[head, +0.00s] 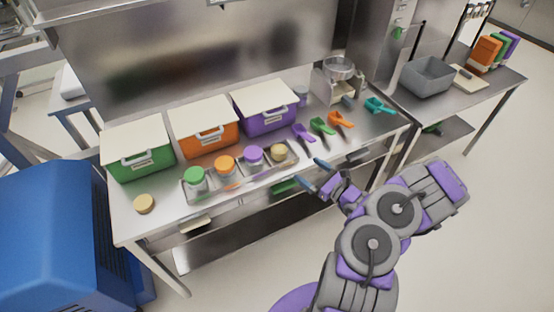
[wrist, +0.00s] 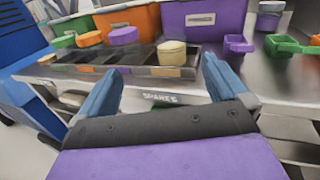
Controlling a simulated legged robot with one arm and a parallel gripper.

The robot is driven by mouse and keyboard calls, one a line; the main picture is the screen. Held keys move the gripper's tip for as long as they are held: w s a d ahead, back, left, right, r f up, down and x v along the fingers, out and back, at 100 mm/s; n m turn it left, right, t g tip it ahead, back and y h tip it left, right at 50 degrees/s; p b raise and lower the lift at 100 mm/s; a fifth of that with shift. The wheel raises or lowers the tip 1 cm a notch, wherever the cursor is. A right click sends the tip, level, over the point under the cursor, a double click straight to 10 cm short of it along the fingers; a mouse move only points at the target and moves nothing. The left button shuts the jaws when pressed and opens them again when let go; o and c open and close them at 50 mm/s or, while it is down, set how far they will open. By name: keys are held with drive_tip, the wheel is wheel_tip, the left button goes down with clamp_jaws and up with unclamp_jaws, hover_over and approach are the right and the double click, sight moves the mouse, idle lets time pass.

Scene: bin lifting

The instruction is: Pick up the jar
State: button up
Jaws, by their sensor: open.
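A metal tray (head: 224,190) on the steel table holds a row of jars: a green-lidded jar (head: 195,178), an orange-lidded jar (head: 225,165), a purple-lidded jar (head: 253,155) and a beige-lidded jar (head: 279,152) at the right end. The beige-lidded jar (wrist: 172,53) also shows in the wrist view, ahead of my gripper, with the tray (wrist: 130,71) around it. My gripper (head: 313,174) is open and empty in front of the table's front edge, apart from the jars. Its two blue fingers (wrist: 163,70) are spread wide in the wrist view.
Green (head: 140,158), orange (head: 206,136) and purple (head: 266,113) bins with pale lids stand behind the tray. Coloured scoops (head: 321,126) lie to the right, near a metal scale-like device (head: 338,85). A round beige lid or jar (head: 144,203) sits at the table's left end.

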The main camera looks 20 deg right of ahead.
drive_tip(key=s+f+m+h, duration=0.1)
drive_tip(key=f, duration=0.1)
drive_tip(key=b, duration=0.1)
approach(286, 151)
drive_tip(key=x, duration=0.2)
drive_tip(key=b+x, duration=0.1)
drive_tip(key=x, duration=0.4)
drive_tip(key=shift+s+a+f+b, duration=0.2)
drive_tip(key=shift+a+f+b, duration=0.05)
drive_tip(key=shift+a+b, duration=0.05)
drive_tip(key=shift+d+b+x, duration=0.2)
drive_tip(key=shift+b+x, duration=0.2)
drive_tip(key=shift+x, duration=0.8)
drive_tip(key=shift+d+b+x, duration=0.2)
drive_tip(key=shift+b+x, duration=0.15)
drive_tip(key=shift+x, duration=0.8)
drive_tip(key=shift+w+a+r, duration=0.15)
drive_tip(key=shift+w+a, duration=0.2)
drive_tip(key=shift+a, duration=0.05)
drive_tip(key=shift+d, duration=0.35)
drive_tip(key=c, duration=0.6)
drive_tip(key=shift+a, duration=0.2)
drive_tip(key=c, duration=0.6)
drive_tip(key=shift+c, duration=0.4)
